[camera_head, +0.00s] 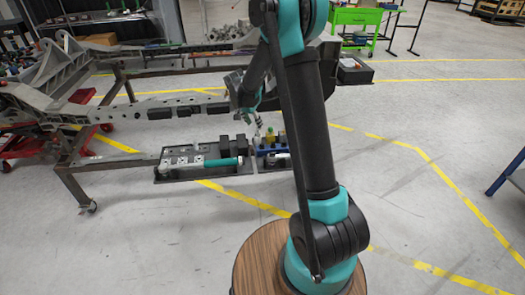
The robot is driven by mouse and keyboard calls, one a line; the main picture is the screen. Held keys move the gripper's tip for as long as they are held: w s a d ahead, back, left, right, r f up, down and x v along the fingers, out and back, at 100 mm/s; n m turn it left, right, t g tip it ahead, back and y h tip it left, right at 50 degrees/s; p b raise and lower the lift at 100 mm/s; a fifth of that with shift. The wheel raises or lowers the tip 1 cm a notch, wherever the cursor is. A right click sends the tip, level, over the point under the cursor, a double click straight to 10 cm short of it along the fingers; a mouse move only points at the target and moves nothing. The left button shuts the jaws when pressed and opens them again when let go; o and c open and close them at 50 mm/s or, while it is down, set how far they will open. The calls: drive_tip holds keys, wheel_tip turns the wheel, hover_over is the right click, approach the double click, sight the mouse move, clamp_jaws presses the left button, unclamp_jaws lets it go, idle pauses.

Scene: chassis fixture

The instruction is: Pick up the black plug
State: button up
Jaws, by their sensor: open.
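My arm reaches down over the work area, and my gripper (256,118) hangs just above the right part of a low fixture tray (185,177). The gripper looks small here; it is open and I see nothing held in it. Dark blocks (231,147) stand in the middle of the tray, left of and below the gripper. I cannot tell whether one of them is the black plug. Parts of the tray's right side are hidden behind my arm.
A teal-and-dark cylinder (222,162) lies on the tray, with a blue part (270,151) and a yellow-topped item (270,133) to its right. A grey chassis rail (185,107) runs behind. Open floor lies right. A green cart (356,17) stands behind.

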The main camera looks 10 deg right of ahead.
hover_over(262, 144)
drive_tip(key=s+a, duration=0.2)
drive_tip(key=f, duration=1.1)
drive_tip(key=shift+d+f, duration=0.2)
drive_tip(key=shift+f, duration=0.1)
drive_tip(key=shift+x, duration=2.55)
drive_tip(key=shift+w, duration=0.15)
drive_tip(key=shift+c, duration=0.2)
drive_tip(key=c, duration=0.8)
